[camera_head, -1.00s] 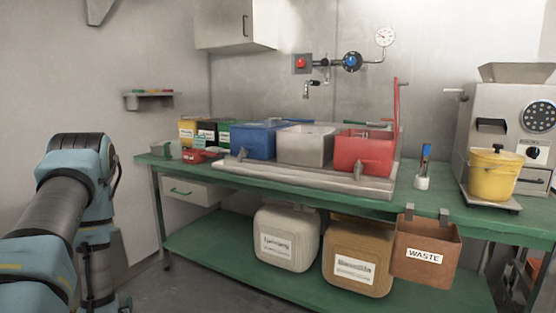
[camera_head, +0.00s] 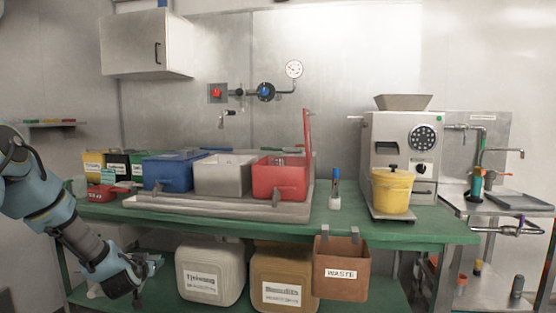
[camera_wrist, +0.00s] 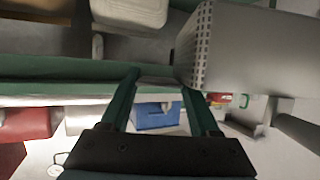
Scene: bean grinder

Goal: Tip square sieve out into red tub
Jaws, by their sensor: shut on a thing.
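The red tub (camera_head: 280,180) stands at the right end of the row of tubs on the green bench. It seems to show in the wrist view (camera_wrist: 25,122) at the left. The square sieve (camera_wrist: 245,50) is a large grey, perforated box shape at the upper right of the wrist view, close beyond my fingertips. My gripper (camera_wrist: 160,80) is shut on it; the exact grip spot is unclear. In the head view my gripper (camera_head: 148,268) is low at the left, below bench-top height and well apart from the red tub. The sieve is hard to make out there.
Blue (camera_head: 167,172) and grey (camera_head: 222,175) tubs stand left of the red one. A waste bin (camera_head: 340,270) hangs on the bench front. A grinder (camera_head: 400,150) with a yellow bucket (camera_head: 391,191) stands at the right. Open space lies above the tubs.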

